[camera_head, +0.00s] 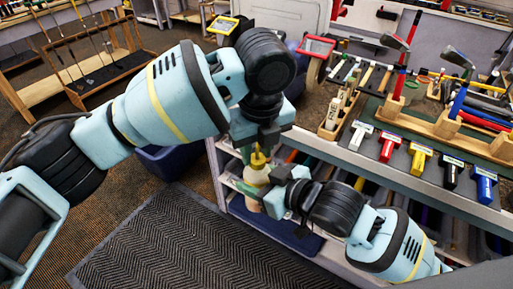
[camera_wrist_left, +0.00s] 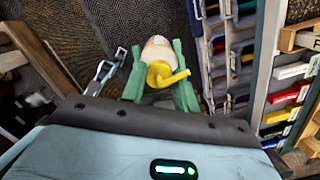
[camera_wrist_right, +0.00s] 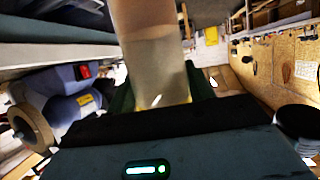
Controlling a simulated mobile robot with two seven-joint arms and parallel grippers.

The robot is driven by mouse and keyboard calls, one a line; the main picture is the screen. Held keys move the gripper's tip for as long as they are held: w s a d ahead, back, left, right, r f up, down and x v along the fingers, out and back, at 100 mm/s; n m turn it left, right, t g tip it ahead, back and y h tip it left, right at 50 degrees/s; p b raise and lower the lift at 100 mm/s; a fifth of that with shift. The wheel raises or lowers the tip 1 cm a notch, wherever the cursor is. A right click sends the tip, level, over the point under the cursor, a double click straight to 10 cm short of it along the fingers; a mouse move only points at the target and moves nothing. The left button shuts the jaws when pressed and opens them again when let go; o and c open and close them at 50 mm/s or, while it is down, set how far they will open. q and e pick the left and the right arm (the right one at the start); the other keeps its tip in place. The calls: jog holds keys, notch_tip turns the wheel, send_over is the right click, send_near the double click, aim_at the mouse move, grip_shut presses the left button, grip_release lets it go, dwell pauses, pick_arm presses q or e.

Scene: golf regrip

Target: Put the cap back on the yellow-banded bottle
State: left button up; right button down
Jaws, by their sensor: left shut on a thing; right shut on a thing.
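My left gripper (camera_head: 257,150) points down and is shut on a yellow cap with a bent spout (camera_head: 257,160). The cap also shows between the green fingers in the left wrist view (camera_wrist_left: 161,74). Directly under it is a pale, translucent bottle (camera_head: 256,176), held roughly upright by my right gripper (camera_head: 268,196), which reaches in from the right. In the right wrist view the bottle's body (camera_wrist_right: 155,65) stands between the fingers. The cap is over the bottle's top; I cannot tell whether it is seated.
A workbench (camera_head: 360,158) with shelves below stands close on the right. It carries a row of coloured putter heads (camera_head: 420,158), a wooden block with clubs (camera_head: 440,122) and a wooden tray (camera_head: 338,118). A ridged dark mat (camera_head: 160,245) covers the floor at the front left.

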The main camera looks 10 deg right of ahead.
pick_arm(q)
jog(key=m, duration=0.4)
jog(key=shift+m+h, duration=0.3)
jog(key=o, duration=1)
jog(key=shift+r, duration=0.1)
notch_tip(320, 180, up, 12)
jog(key=s, duration=0.1)
jog(key=shift+s, duration=0.15)
jog(key=shift+f, duration=0.2)
